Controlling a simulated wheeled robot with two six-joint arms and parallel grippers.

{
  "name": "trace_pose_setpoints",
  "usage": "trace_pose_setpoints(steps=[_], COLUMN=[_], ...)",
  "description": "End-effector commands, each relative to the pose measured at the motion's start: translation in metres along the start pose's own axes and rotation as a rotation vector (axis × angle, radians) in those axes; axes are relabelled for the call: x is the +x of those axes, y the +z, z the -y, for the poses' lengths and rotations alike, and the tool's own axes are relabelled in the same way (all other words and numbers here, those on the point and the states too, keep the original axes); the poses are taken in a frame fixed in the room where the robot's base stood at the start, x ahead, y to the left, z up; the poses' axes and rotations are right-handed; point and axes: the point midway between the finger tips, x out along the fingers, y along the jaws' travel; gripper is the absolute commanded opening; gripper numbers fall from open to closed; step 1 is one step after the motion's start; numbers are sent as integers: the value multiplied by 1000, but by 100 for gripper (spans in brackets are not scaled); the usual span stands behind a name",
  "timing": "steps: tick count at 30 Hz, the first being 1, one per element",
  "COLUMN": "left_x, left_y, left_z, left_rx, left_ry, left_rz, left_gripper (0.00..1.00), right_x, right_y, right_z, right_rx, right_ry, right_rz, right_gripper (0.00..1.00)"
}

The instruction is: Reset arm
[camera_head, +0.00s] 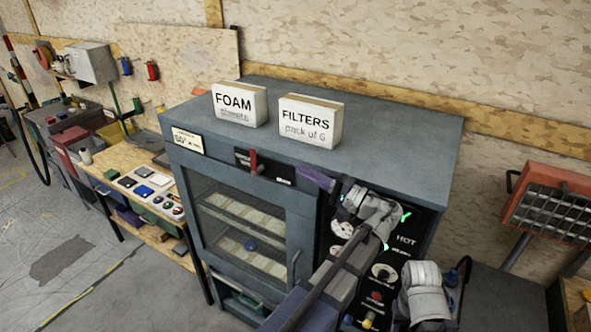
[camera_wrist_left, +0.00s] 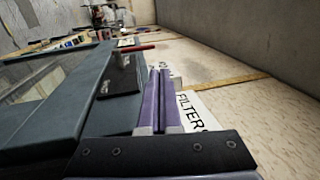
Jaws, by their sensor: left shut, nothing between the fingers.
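My left gripper (camera_head: 304,173) is in front of the upper front edge of a grey cabinet (camera_head: 410,126), right of its red lever (camera_head: 253,161). Its purple fingers lie side by side, shut and empty, and also show in the left wrist view (camera_wrist_left: 160,74). In that view the red lever (camera_wrist_left: 138,48) is beyond the fingertips, on a dark plate. My left arm reaches up from the bottom of the head view and covers part of the control panel (camera_head: 407,240). My right gripper is not in view.
A FOAM box (camera_head: 238,105) and a FILTERS box (camera_head: 309,121) stand on the cabinet top. The cabinet's glass door (camera_head: 240,229) is closed. A wooden workbench (camera_head: 105,169) stands to the left. A red heater-like unit (camera_head: 550,205) is at the right. The floor at lower left is clear.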

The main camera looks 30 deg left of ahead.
Motion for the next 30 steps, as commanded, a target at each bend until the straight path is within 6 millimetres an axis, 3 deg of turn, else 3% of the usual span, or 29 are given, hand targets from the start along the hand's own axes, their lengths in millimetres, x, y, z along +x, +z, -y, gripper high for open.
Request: trace_pose_setpoints(steps=[13,17,20,23,27,30], left_x=[-7,-11,-22,-45,-94,-137], left_y=[1,6,16,31,54,74], left_z=[0,-24,-69,-132,-216,-268], left_rx=[1,8,22,46,84,113], left_ry=[4,69,203,410,719,940], left_rz=[0,-10,-30,-60,-102,-128], left_gripper=[0,0,0,0,0,0], right_x=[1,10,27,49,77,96], right_y=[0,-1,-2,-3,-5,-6], right_z=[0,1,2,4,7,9], right_rx=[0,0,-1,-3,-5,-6], right_ry=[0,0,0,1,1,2], right_rz=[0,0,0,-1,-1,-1], right_gripper=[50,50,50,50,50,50])
